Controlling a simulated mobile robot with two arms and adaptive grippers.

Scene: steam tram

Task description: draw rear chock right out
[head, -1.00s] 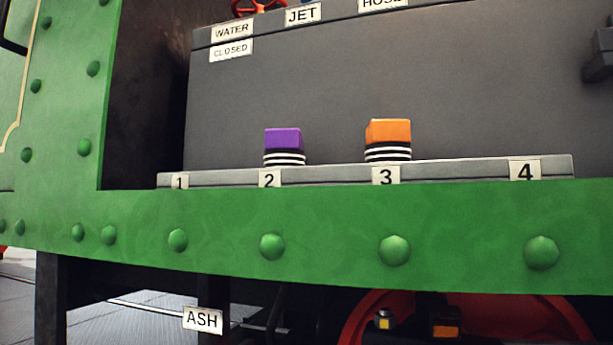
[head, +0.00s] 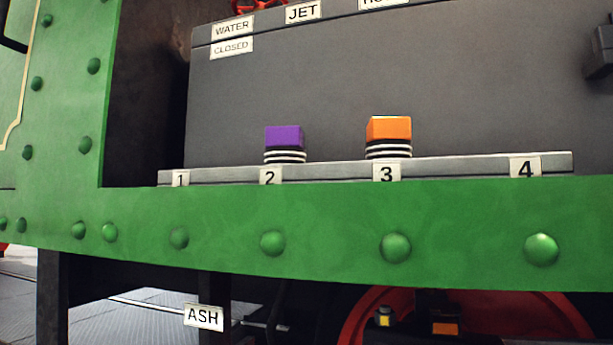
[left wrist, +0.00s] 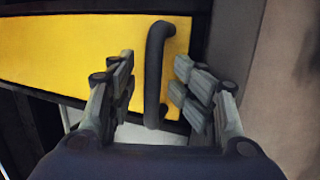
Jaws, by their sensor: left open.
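In the left wrist view my left gripper (left wrist: 151,88) is open. Its fingers stand on either side of a dark upright bar handle (left wrist: 154,75), which is fixed to a yellow panel (left wrist: 80,50). The handle lies between the fingers with gaps showing; I cannot tell how deep it sits between them. I cannot tell whether this yellow piece is the rear chock. Neither gripper shows in the head view. A red wheel (head: 365,318) shows low in the head view, with a small orange block (head: 445,328) in front of it.
An ASH label (head: 203,317) hangs below. A grey wall (left wrist: 240,40) stands right of the left gripper.

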